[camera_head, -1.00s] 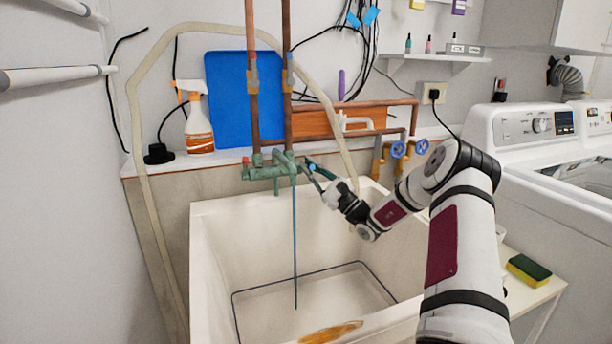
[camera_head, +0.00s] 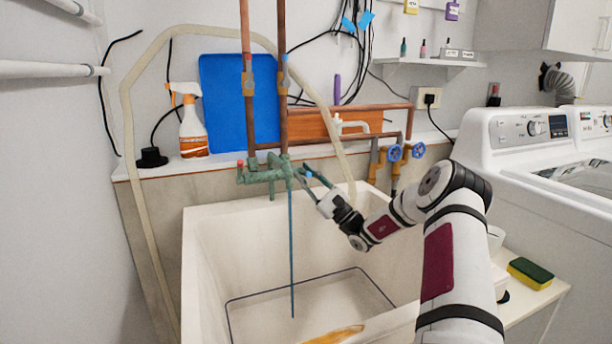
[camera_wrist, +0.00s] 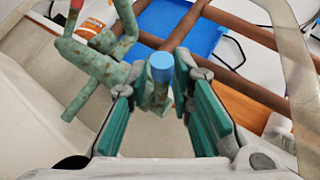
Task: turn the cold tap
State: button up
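The green, weathered tap fitting (camera_head: 270,173) stands over the back of the sink; a thin blue stream (camera_head: 291,250) runs down below it. In the wrist view, the cold tap has a blue cap (camera_wrist: 161,67) on a greenish handle. The hot tap has a red cap (camera_head: 240,163), also partly visible at the wrist view's top left (camera_wrist: 76,5). My gripper (camera_head: 304,174) is at the right end of the fitting. Its teal-padded fingers (camera_wrist: 156,95) are open, with the blue-capped handle between them; whether they touch it is unclear.
The white sink (camera_head: 210,235) lies below my arm. Copper pipes (camera_head: 283,100) rise behind the fitting, and a pale hose (camera_head: 130,120) loops around it. A spray bottle (camera_head: 192,132) and blue board (camera_head: 232,105) stand behind. Blue valve wheels (camera_head: 394,153) are to the right.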

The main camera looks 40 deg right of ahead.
dwell(0.3)
jog(key=v, duration=0.7)
jog(key=shift+s, duration=0.2)
dwell(0.4)
